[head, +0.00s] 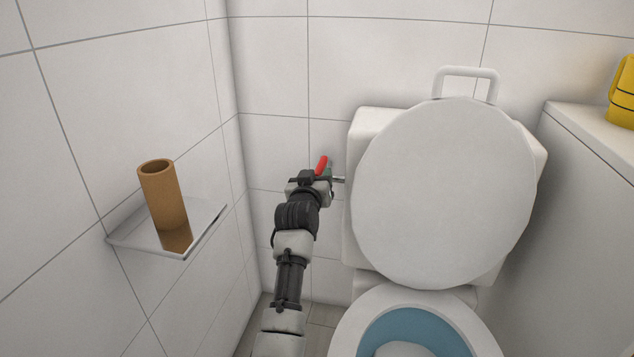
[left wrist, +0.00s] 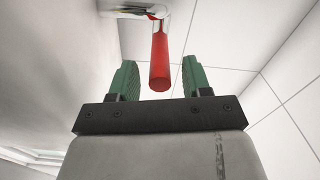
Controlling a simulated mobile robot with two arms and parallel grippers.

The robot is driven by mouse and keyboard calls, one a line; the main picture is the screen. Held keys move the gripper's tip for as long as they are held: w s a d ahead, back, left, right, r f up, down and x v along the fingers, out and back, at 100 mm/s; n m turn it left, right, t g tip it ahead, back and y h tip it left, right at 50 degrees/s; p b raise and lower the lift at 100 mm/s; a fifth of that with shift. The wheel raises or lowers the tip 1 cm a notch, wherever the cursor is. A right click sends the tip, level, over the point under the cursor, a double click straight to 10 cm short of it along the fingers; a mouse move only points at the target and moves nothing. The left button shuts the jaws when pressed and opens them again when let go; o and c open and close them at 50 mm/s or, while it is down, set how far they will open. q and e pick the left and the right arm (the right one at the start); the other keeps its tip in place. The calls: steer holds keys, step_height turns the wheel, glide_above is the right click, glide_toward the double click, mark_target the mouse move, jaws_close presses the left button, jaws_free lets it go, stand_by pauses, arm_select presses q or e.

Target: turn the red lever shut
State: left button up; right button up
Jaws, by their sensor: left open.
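The red lever (head: 322,165) is on a valve beside the left side of the toilet tank, near the tiled back wall. In the left wrist view the red lever (left wrist: 160,62) hangs from a metal fitting (left wrist: 145,11) and points toward my gripper. My left gripper (head: 325,175) is at the lever, its arm reaching up from below. In the left wrist view its green fingers (left wrist: 160,80) stand apart, with the lever's end between them. Gaps show on both sides of the lever there. In the head view the gripper hides the valve's lower part. My right gripper is not in view.
The toilet tank (head: 365,125) and raised lid (head: 445,195) stand just right of my left gripper. A glass shelf (head: 130,238) with a brown cardboard tube (head: 162,195) juts from the left wall. A yellow object (head: 622,92) stands on the right ledge (head: 585,125).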

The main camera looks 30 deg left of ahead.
arm_select(q)
steer(key=shift+w+a, duration=0.1)
steer(key=shift+w, duration=0.3)
steer(key=shift+c, duration=0.4)
jaws_close()
